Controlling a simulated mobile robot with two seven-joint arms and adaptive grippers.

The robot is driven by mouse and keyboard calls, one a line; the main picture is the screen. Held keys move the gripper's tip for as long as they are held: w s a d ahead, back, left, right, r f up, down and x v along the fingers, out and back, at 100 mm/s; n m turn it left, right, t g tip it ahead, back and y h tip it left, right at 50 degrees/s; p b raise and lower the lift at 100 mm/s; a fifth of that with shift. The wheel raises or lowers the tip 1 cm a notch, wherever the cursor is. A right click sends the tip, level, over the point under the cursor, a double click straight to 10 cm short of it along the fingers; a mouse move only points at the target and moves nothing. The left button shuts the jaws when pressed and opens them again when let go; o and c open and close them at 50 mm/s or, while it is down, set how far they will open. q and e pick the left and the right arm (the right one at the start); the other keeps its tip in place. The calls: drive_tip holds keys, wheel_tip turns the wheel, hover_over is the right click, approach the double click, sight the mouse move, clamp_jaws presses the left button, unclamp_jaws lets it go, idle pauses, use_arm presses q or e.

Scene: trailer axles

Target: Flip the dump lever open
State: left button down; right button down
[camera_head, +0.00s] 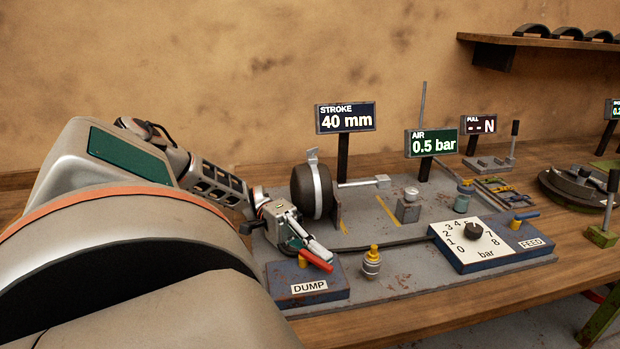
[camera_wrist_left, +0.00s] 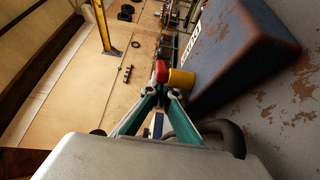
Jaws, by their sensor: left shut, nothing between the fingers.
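The dump lever (camera_head: 317,261) has a red handle on a yellow pivot, on top of the blue box labelled DUMP (camera_head: 285,291). The handle lies low, slanting toward the right front. My left gripper (camera_head: 305,247) is shut and empty, its fingertips right at the lever. In the left wrist view the fingertips (camera_wrist_left: 161,90) meet just below the red lever end (camera_wrist_left: 160,71), beside the yellow pivot (camera_wrist_left: 181,79). I cannot tell whether they touch it. The blue box (camera_wrist_left: 240,50) fills the upper right there. My right gripper is out of view.
A brass-topped fitting (camera_head: 371,264) stands just right of the DUMP box. Behind is a black round chamber (camera_head: 311,192) with a metal band. The AIR display (camera_head: 431,144) reads 0.5 bar; the STROKE display (camera_head: 346,118) reads 40 mm. The dial box (camera_head: 485,243) with the FEED lever (camera_head: 524,217) is at right.

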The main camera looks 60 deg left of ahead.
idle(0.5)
use_arm(q)
drive_tip(key=shift+a, duration=0.1)
idle(0.3)
drive_tip(key=a, duration=0.4)
drive_tip(key=s+a, duration=0.1)
drive_tip(key=a, duration=0.6)
drive_tip(key=shift+s+a, duration=0.35)
